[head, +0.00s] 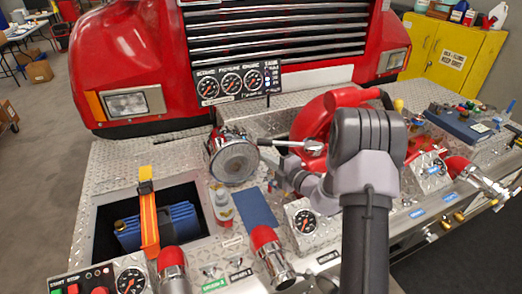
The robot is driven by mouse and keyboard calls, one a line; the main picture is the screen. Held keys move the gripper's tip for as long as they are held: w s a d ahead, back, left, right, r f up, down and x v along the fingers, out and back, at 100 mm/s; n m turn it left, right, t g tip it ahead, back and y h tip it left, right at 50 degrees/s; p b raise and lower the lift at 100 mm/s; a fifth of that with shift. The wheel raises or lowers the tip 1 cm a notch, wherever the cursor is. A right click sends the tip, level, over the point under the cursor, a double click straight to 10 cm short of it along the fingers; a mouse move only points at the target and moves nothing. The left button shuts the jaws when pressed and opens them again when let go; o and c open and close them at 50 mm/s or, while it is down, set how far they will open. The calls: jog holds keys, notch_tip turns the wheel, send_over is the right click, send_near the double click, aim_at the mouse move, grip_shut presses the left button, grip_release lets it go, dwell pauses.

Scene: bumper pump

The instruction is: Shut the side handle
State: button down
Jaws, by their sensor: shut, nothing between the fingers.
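A silver lever (293,143) with a dark end stretches roughly level from the round metal cap towards the red curved body (318,120); it looks like the side handle, but I cannot be sure. My grey arm stands in front of the right part of the red body and hides some of it. My gripper (274,164) points left from the wrist, just below the lever and close to the round metal cap (234,162). Its fingers are small and partly lost against the clutter. It looks shut and empty. I cannot tell whether it touches the lever.
A gauge panel (238,82) stands behind on the tread-plate deck. An open recess at left holds a blue box (158,228) under an orange strap (149,220). A spray bottle (222,204) and red-capped fittings (264,237) stand in front. Tools lie at right.

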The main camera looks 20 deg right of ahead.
jog(key=w+f+b, duration=0.1)
jog(key=w, duration=0.6)
jog(key=shift+d, duration=0.25)
jog(key=shift+w, duration=0.1)
